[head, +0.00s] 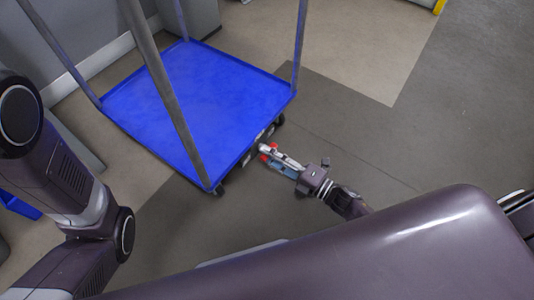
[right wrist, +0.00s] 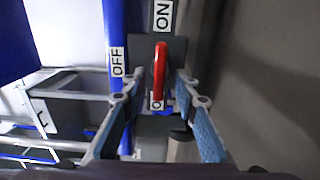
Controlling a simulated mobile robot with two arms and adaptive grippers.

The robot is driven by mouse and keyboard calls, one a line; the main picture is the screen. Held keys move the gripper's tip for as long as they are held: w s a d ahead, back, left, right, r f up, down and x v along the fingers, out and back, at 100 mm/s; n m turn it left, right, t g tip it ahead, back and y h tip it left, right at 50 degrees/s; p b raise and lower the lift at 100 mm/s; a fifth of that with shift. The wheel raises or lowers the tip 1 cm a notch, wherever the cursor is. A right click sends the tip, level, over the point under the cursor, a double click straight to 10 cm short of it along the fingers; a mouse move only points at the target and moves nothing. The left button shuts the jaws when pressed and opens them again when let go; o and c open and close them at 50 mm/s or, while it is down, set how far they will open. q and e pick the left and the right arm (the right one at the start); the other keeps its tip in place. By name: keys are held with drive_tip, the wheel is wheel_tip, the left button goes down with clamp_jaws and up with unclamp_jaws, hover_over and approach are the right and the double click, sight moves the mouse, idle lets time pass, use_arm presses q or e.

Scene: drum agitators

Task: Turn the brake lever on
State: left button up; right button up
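The red brake lever (right wrist: 160,75) stands out from a dark plate (right wrist: 175,48) in the right wrist view, between an ON label (right wrist: 162,15) above and an OFF label (right wrist: 117,62) at left. Another label below is partly hidden by the lever. My right gripper (right wrist: 158,88) is open, one finger on each side of the lever, with visible gaps to it. In the head view the right gripper (head: 274,158) reaches the near right edge of the blue cart (head: 215,95), where small red parts show. My left gripper is out of view.
The cart has a flat, empty blue deck and upright grey posts (head: 165,85), with black wheels (head: 219,190) below. Grey cabinets (head: 195,15) stand behind it. Open floor (head: 400,125) lies to the right of the cart.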

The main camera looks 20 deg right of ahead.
drive_tip(key=v, duration=1.1)
